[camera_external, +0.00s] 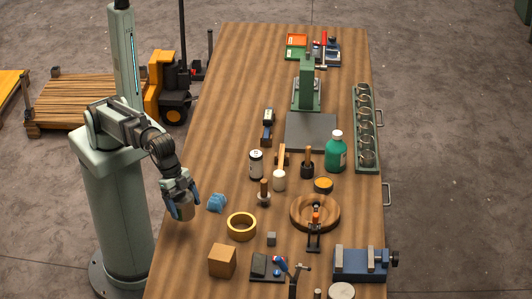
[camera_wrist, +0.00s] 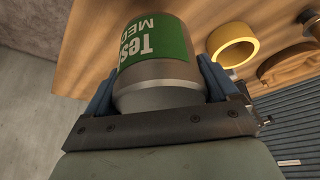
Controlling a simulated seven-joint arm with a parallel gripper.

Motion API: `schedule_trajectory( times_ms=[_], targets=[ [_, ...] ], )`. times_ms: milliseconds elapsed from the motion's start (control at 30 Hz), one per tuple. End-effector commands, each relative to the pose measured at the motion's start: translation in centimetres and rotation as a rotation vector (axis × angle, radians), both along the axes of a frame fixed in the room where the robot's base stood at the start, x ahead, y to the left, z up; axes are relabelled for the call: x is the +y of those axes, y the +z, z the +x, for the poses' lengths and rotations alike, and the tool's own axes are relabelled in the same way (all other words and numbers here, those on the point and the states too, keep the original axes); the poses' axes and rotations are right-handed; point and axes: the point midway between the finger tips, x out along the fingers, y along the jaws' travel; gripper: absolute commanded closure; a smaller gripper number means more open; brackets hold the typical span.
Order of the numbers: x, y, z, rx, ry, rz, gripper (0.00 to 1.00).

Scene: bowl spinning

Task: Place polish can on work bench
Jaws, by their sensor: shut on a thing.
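My gripper (camera_external: 182,203) is shut on a can, which I take to be the polish can (camera_wrist: 157,62). In the wrist view the can has a metallic body and a green label with white letters, and sits between the two blue fingers. In the external view the can shows as a small tan shape (camera_external: 185,211) between the fingers, partly hidden by them. It is over the left edge of the wooden work bench (camera_external: 190,255). I cannot tell whether the can's base touches the bench top.
A blue lump (camera_external: 217,202) lies just right of my gripper. A yellow ring (camera_external: 241,227) and an orange-brown cube (camera_external: 222,261) are further right and nearer the front. Several bottles, tools and a wooden bowl (camera_external: 299,213) crowd the middle. The bench's left strip is mostly clear.

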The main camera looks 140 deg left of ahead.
Motion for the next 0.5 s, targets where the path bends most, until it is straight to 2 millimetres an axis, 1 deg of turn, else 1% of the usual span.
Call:
schedule_trajectory(
  times_ms=[167, 267, 500],
  targets=[
    [0.0, 0.4, 0.0, -0.001, 0.000, 0.000, 0.55],
    [0.0, 1.3, 0.1, -0.003, 0.000, -0.001, 0.55],
    [0.0, 5.4, 0.2, -0.003, 0.000, -0.001, 0.55]
  ],
)
